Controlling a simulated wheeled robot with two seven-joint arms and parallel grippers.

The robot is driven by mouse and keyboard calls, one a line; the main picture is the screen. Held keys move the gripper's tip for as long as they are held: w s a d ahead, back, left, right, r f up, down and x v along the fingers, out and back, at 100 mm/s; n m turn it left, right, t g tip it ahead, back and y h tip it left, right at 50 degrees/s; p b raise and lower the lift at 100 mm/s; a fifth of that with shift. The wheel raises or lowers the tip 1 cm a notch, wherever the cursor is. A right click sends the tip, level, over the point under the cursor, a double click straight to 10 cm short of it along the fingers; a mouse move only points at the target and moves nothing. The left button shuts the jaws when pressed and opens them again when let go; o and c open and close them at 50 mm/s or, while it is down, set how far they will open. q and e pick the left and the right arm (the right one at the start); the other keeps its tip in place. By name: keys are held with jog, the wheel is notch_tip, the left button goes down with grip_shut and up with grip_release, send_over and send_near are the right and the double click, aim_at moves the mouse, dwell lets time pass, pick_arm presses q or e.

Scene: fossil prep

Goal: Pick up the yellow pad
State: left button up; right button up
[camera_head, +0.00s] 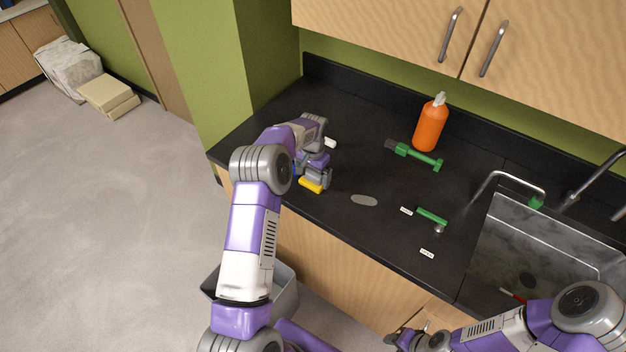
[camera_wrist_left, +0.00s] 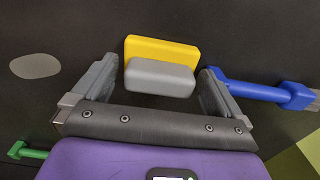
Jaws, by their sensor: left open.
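The yellow pad (camera_head: 311,186) lies on the black counter near its front left edge, partly covered by my left gripper in the head view. In the left wrist view the pad (camera_wrist_left: 160,50) is a yellow block with a grey block-shaped part on the near side. My left gripper (camera_head: 318,174) is open over it. In the left wrist view its two fingers (camera_wrist_left: 158,68) stand on either side of the pad, with a visible gap on each side. My right gripper (camera_head: 408,340) is at the bottom of the head view, small and partly cut off.
A blue-handled tool (camera_wrist_left: 260,90) lies close beside the right finger in the left wrist view. A grey oval (camera_head: 364,200), green tools (camera_head: 420,155) (camera_head: 432,216) and an orange bottle (camera_head: 430,126) are on the counter. A sink (camera_head: 545,240) is at right.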

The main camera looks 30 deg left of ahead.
aim_at(313, 173)
pick_arm(q)
jog(key=c, duration=0.8)
jog(key=shift+r, duration=0.15)
notch_tip(313, 173, up, 10)
jog(key=shift+f, duration=0.1)
